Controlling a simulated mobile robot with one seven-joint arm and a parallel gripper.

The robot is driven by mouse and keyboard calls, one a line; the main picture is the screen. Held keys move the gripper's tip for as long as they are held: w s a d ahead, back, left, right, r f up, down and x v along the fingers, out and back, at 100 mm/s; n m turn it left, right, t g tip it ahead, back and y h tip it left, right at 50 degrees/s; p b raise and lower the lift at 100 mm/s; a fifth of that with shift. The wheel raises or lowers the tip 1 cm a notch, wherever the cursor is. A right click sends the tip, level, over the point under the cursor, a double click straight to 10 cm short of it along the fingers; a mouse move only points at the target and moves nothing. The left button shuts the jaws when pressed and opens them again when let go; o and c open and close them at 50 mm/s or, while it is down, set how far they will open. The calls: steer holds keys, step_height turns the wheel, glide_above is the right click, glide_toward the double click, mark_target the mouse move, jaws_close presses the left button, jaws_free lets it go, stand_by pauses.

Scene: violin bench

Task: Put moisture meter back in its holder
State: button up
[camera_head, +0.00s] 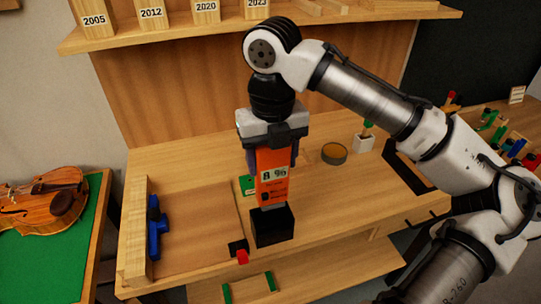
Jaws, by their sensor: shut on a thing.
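The moisture meter (272,178) is orange with a small display reading 8 %. It hangs upright in my gripper (272,152), which is shut on its upper part. A black box-shaped holder (272,228) stands on the bench near its front edge, directly below the meter in the picture. The meter's pale lower end meets the top of the black holder in this view. I cannot tell whether that end is inside the opening or just above or in front of it. The holder's opening is largely hidden.
A brown mat (195,228) with a blue clamp (157,228) lies left on the bench (315,200). A small red-and-black item (240,252) sits left of the holder. A round dark tin (334,153) and a white pot (364,143) stand behind right. A violin (45,198) lies far left.

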mark_target(272, 194)
steer(key=shift+r, duration=0.1)
steer(key=shift+f+b, duration=1.2)
steer(key=shift+f, duration=1.65)
steer(key=shift+f+b, duration=1.15)
steer(key=shift+f, duration=1.1)
steer(key=o, duration=1.3)
step_height(272, 194, up, 14)
steer(key=shift+f, duration=0.1)
